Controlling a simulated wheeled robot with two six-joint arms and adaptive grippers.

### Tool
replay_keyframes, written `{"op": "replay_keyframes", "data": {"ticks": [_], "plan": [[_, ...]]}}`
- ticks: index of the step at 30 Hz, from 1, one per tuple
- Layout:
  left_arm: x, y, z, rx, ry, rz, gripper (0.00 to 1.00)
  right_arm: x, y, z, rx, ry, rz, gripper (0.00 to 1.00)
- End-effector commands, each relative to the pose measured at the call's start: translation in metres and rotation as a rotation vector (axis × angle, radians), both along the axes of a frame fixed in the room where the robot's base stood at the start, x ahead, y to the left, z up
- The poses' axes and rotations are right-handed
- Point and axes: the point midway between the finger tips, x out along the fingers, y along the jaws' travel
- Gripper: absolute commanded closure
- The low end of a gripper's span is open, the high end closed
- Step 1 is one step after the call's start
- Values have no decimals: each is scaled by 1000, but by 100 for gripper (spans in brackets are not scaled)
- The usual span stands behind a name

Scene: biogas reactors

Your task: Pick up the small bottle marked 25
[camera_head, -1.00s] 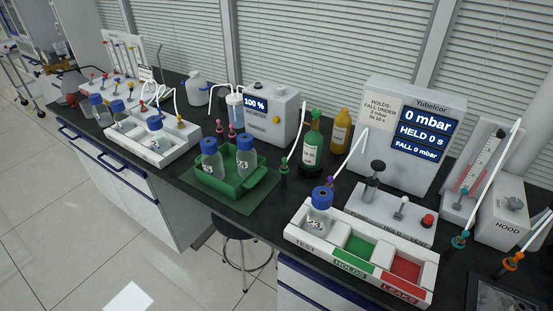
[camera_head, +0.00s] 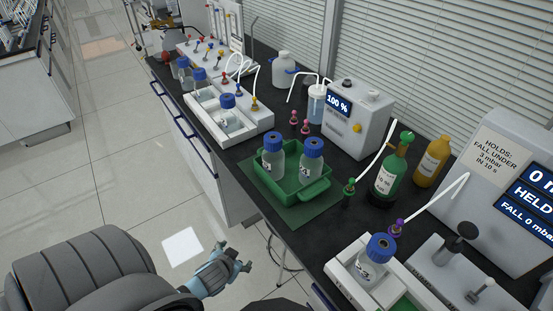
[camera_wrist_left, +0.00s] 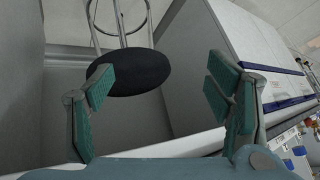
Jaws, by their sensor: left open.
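Two small blue-capped bottles stand upright in a green tray (camera_head: 284,195), a left one (camera_head: 272,160) and a right one (camera_head: 310,163). Their label numbers are too blurred in the head view to tell which is 25. Another blue-capped bottle (camera_head: 373,262) stands in the white holder at the lower right; its label is also hard to read. My left gripper (camera_head: 238,257) is open and empty, in front of the bench and lower left of the green tray. The left wrist view shows its spread fingers (camera_wrist_left: 165,95) with no bottle between them. My right gripper is not in view.
A white rack (camera_head: 230,128) with bottles stands left of the tray. A white 100 % device (camera_head: 355,122) and a green bottle (camera_head: 389,172) are behind and right. A stool's dark seat (camera_wrist_left: 130,73) shows beyond my left fingers. Open floor lies left of the bench.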

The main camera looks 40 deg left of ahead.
Motion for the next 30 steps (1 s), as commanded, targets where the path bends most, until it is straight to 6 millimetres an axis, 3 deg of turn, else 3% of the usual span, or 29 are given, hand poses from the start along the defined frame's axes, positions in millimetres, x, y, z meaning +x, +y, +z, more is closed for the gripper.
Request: {"op": "replay_keyframes", "data": {"ticks": [1, 3, 6, 9, 12, 16, 30], "plan": [[33, 4, 56, 25, -124, 14, 27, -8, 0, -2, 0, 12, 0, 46], [73, 11, 138, 43, -340, 41, 27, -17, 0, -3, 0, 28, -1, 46], [109, 13, 222, 18, -603, 32, 27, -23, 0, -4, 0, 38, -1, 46], [126, 8, 266, -20, -747, 5, 27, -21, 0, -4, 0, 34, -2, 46], [145, 11, 272, -35, -781, 2, 27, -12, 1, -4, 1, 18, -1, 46], [178, 22, 264, -37, -779, 6, 27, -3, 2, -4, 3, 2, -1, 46], [253, 47, 242, -38, -774, 3, 27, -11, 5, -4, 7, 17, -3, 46]]}}
